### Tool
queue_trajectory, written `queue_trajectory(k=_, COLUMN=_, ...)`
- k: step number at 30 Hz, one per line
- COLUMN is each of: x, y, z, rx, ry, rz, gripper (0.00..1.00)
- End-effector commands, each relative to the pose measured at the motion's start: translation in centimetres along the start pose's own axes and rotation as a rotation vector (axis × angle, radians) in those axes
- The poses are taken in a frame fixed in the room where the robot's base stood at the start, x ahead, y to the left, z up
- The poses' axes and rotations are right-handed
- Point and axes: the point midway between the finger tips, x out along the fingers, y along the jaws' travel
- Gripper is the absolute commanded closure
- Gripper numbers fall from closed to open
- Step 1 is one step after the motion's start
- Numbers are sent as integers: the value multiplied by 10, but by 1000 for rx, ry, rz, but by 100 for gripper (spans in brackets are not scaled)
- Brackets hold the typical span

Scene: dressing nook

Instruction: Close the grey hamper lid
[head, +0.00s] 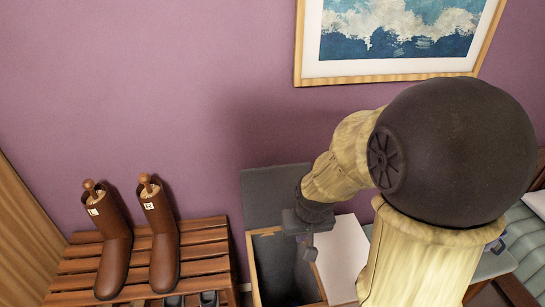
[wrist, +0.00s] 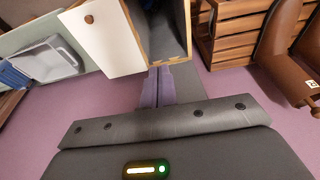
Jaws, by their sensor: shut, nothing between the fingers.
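The grey hamper lid (head: 275,193) stands raised against the purple wall at the back of the hamper. The light wood hamper (head: 256,270) is open, and its inside looks dark. My gripper (head: 309,253) is shut and empty, pointing down in front of the lid's right part, near the opening's back right. In the wrist view my shut fingers (wrist: 159,72) lie side by side near the edge of the open hamper (wrist: 184,44), with part of the grey lid (wrist: 196,87) showing behind them. I cannot tell whether they touch anything.
A white panel (head: 343,252) with a knob (wrist: 89,18) adjoins the hamper on its right. A slatted wooden rack (head: 204,262) with brown boots (head: 164,237) stands close on the left. A framed picture (head: 390,78) hangs above.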

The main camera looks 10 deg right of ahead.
Motion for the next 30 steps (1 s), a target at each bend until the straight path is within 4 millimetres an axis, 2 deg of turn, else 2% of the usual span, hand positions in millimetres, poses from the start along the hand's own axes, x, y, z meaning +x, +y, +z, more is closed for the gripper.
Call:
queue_trajectory(k=1, x=-4, y=-1, z=-25, rx=1, ry=11, rz=-1, gripper=100)
queue_trajectory(k=9, x=6, y=-3, z=-161, rx=4, ry=86, rz=-4, gripper=100)
queue_trajectory(k=15, x=24, y=-5, z=-249, rx=2, ry=144, rz=-1, gripper=100)
queue_trajectory(k=18, x=35, y=-7, z=-283, rx=-4, ry=170, rz=0, gripper=100)
queue_trajectory(k=21, x=42, y=-8, z=-306, rx=-8, ry=189, rz=1, gripper=100)
queue_trajectory(k=23, x=46, y=-8, z=-313, rx=-9, ry=196, rz=1, gripper=100)
queue_trajectory(k=30, x=48, y=-9, z=-317, rx=-9, ry=201, rz=1, gripper=100)
